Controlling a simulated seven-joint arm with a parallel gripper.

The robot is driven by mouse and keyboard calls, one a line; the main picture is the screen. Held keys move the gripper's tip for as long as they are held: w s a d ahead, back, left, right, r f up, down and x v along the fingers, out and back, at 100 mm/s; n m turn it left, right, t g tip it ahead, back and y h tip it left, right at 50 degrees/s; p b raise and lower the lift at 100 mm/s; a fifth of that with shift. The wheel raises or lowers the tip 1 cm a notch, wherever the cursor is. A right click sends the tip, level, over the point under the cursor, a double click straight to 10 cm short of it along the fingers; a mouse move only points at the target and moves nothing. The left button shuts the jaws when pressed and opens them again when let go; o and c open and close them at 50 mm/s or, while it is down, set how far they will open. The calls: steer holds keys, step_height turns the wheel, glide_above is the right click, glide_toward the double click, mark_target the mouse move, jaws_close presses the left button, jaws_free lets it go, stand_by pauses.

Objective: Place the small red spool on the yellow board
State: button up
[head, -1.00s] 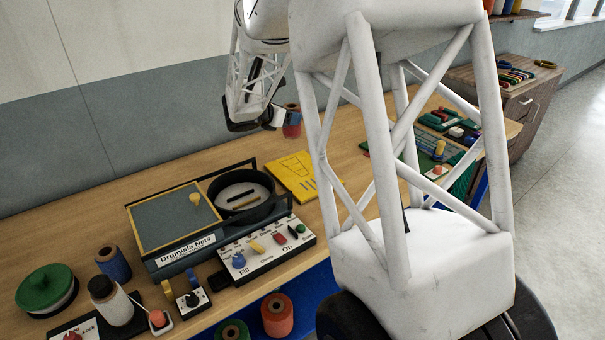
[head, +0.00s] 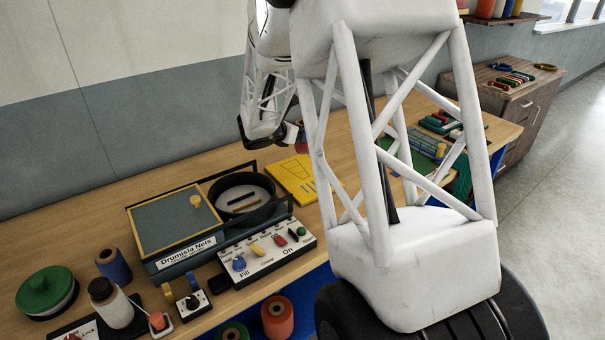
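A small red spool (head: 301,147) stands toward the back of the table, beside my gripper. It is partly hidden by the gripper and my arm. The yellow board (head: 292,180) lies flat on the table, nearer than the spool and right of the round black drum, with dark markings on it. My arm's near link covers the area to its right. My gripper (head: 291,134) is at the spool's left side, above the board's far edge in the picture. Its fingers are small and partly hidden, so I cannot tell whether they touch or grip the spool.
A machine with a drum (head: 243,197) and a control panel (head: 268,252) stands left of the board. A larger red-orange spool (head: 278,318) is low at the front. A blue spool (head: 114,265) and a green-lidded jar (head: 46,290) stand at left. Table behind the machine is clear.

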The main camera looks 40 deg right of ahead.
mark_target(297, 148)
steer(key=shift+f, duration=3.1)
steer(key=shift+f, duration=1.85)
steer(key=shift+f, duration=0.15)
steer(key=o, duration=1)
steer(key=shift+v, duration=0.85)
steer(key=v, duration=1)
steer(key=shift+a, duration=0.2)
